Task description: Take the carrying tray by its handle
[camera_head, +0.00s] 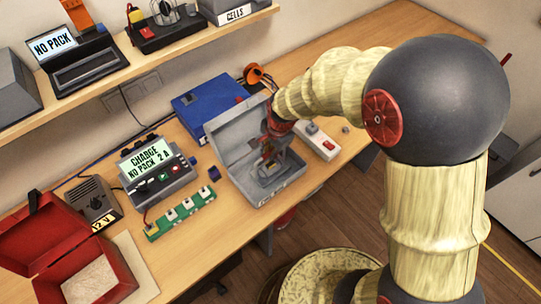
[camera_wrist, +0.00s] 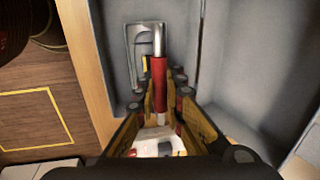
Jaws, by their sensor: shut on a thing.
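My gripper (camera_head: 270,152) reaches down into an open grey case (camera_head: 232,140) on the desk. In the wrist view its fingers (camera_wrist: 160,88) are closed around a bar with a red sleeve (camera_wrist: 159,75), which looks like the carrying tray's handle. A bright metal end of the bar (camera_wrist: 158,42) shows beyond the fingers, by a pale grey plate (camera_wrist: 144,46). A white part (camera_wrist: 158,142) shows beneath the fingers. The tray itself is mostly hidden by my gripper, and I cannot tell whether it is lifted off the case floor.
A blue case (camera_head: 205,100) lies behind the grey case, and a white box with a red button (camera_head: 316,142) stands to its right. On the left are a charger (camera_head: 158,172), a green strip (camera_head: 180,213) and an open red box (camera_head: 52,240). The desk's front edge is close.

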